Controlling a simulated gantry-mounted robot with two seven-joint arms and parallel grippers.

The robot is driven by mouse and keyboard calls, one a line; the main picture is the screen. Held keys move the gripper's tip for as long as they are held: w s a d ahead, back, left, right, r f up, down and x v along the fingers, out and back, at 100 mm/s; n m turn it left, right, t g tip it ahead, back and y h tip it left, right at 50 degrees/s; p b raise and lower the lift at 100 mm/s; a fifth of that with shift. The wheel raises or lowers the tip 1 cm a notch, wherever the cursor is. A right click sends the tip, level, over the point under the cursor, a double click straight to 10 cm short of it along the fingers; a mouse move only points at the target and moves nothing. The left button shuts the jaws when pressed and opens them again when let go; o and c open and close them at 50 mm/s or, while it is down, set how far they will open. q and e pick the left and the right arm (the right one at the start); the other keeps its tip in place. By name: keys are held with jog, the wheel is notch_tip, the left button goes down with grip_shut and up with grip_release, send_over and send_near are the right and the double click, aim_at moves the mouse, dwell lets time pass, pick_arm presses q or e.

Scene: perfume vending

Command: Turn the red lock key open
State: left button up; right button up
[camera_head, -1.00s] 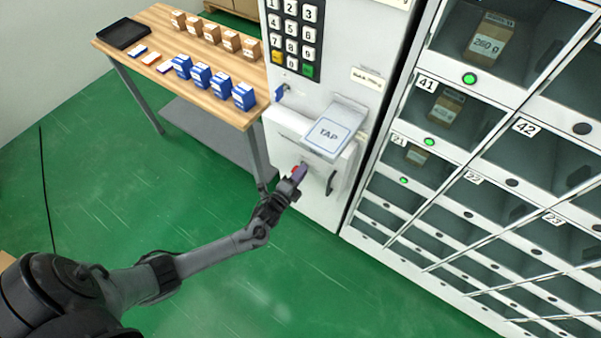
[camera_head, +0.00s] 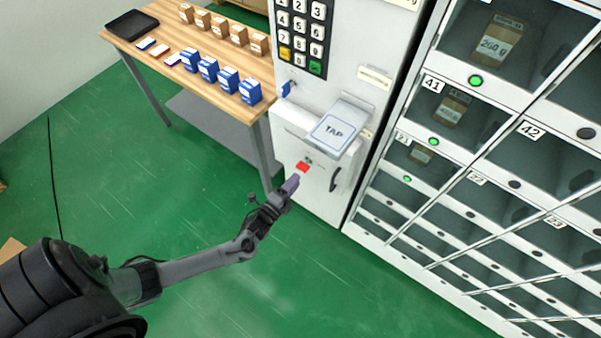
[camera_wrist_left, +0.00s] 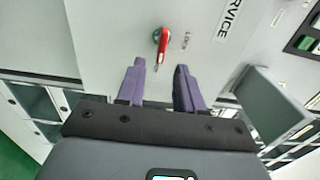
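The red lock key (camera_head: 303,167) sits on the white front panel of the vending machine, below the TAP reader. In the left wrist view the red key (camera_wrist_left: 162,45) is in its lock beside the word LOCK, slanted slightly from the picture's vertical. My left gripper (camera_head: 293,183) is in front of the panel, just below and left of the key. In the wrist view its two purple fingers (camera_wrist_left: 160,82) are spread apart, with nothing between them. The key lies beyond the fingertips, apart from them. My right gripper is not in view.
The TAP reader (camera_head: 335,130) juts out above the key. A wooden table (camera_head: 168,27) with boxes stands left. Compartments (camera_head: 480,187) fill the right. The green floor is open.

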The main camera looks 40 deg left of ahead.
pick_arm(q)
jog(key=s, duration=0.3)
jog(key=shift+s+d, duration=0.2)
jog(key=shift+s, duration=0.15)
jog(key=s+d+r+n+g+h, duration=0.1)
jog(key=s+d+r+n+g, duration=0.6)
jog(key=d+n, duration=0.25)
jog(key=s+d+r+n+g, duration=0.1)
jog(key=s+r+n+g, duration=0.5)
jog(key=s, duration=0.4)
notch_tip(320, 180, up, 29)
jog(key=g+p, duration=0.1)
jog(key=p, duration=2.9)
jog(key=shift+s+d+r+h, duration=0.15)
jog(key=shift+s+r+h, duration=0.1)
jog(key=shift+h, duration=0.15)
